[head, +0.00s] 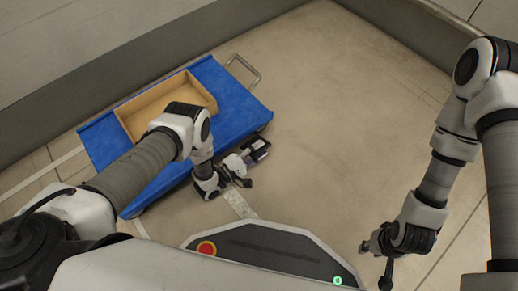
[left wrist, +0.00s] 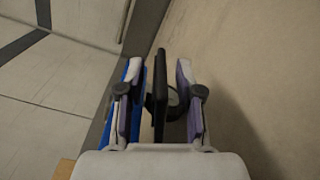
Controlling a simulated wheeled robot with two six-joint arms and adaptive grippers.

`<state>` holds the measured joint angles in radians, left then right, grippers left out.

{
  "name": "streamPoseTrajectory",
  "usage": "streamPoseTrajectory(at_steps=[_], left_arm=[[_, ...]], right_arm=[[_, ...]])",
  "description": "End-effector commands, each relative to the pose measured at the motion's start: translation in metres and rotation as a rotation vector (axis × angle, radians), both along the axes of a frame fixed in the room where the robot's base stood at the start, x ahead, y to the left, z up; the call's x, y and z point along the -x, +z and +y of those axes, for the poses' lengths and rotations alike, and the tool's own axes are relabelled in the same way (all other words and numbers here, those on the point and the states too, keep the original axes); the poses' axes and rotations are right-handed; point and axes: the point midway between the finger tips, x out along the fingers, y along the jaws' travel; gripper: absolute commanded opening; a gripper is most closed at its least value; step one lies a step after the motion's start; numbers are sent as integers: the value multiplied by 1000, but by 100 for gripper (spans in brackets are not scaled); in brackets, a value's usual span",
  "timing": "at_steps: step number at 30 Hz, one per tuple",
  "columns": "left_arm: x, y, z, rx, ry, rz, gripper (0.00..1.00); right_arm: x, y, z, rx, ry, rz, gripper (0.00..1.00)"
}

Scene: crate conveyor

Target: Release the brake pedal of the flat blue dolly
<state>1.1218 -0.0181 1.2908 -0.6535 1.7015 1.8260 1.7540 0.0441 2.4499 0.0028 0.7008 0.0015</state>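The flat blue dolly (head: 236,102) stands on the floor at the left of the head view. Its dark brake pedal (head: 259,144) sticks out at its near right side, partly hidden by my left gripper (head: 246,162). In the left wrist view the pedal is a thin black plate (left wrist: 160,95) seen edge-on. The fingers of my left gripper (left wrist: 160,108) are open on either side of it, with visible gaps between plate and fingers. My right gripper (head: 377,262) hangs low at the right, away from the dolly; its fingers are too small to read.
An open, empty-looking wooden tray (head: 205,92) lies on the dolly. A metal handle (head: 244,70) rises at the dolly's far end. Grey barriers (head: 100,75) run behind it and at the upper right. The floor (head: 330,110) right of the dolly is clear.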

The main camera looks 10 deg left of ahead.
Motion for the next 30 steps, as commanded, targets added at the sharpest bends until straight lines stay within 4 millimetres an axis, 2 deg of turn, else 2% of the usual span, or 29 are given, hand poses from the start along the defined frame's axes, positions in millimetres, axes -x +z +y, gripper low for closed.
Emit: streamPoseTrajectory(at_steps=[5,12,15,19,30], left_arm=[[26,-1,21,-2,3,6,35],[73,-1,59,-1,5,4,35],[85,-1,68,-1,4,3,35],[91,0,72,1,1,2,35],[91,0,72,1,1,1,35]], right_arm=[[0,0,0,0,0,0,31],[0,0,0,0,0,0,31],[0,0,0,0,0,0,31],[0,0,0,0,0,0,31],[0,0,0,0,0,0,31]])
